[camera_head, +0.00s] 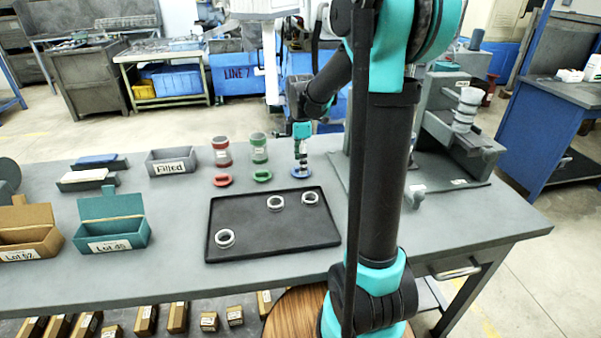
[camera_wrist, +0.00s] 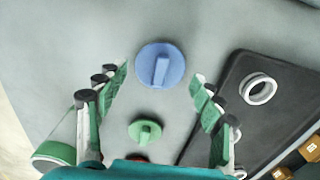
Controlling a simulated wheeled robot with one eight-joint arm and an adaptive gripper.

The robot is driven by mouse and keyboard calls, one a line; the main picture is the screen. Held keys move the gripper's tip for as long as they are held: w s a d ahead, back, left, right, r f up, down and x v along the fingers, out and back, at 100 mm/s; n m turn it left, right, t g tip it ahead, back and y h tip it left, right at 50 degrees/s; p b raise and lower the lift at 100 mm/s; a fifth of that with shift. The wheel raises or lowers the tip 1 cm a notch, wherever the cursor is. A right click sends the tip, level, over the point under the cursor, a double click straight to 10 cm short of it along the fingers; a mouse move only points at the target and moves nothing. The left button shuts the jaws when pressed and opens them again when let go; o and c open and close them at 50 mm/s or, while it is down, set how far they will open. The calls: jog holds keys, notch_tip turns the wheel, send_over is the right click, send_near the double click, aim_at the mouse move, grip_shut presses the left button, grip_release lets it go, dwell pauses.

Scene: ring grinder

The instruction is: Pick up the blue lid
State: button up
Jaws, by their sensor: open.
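The blue lid (camera_head: 301,174) lies flat on the grey table, to the right of the green lid (camera_head: 262,176). In the wrist view, the blue lid (camera_wrist: 172,52) is a round disc with a raised bar handle across its middle. My gripper (camera_head: 301,163) is above the blue lid, pointing down. In the wrist view, my gripper (camera_wrist: 161,82) is open and empty, its green-padded fingers spread to either side with the blue lid ahead between them. The fingers look apart from the lid; the exact height is hard to tell.
The red lid (camera_head: 222,180) and the green lid lie left of the blue one, with red (camera_head: 221,152) and green (camera_head: 259,148) jars behind them. A black tray (camera_head: 290,234) with white rings is in front. A grey machine (camera_head: 440,135) stands at right.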

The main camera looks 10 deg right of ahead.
jog(key=shift+f, duration=1.25)
jog(key=shift+c, duration=0.6)
jog(key=c, duration=0.4)
jog(key=shift+r, duration=0.1)
jog(key=shift+c, duration=0.2)
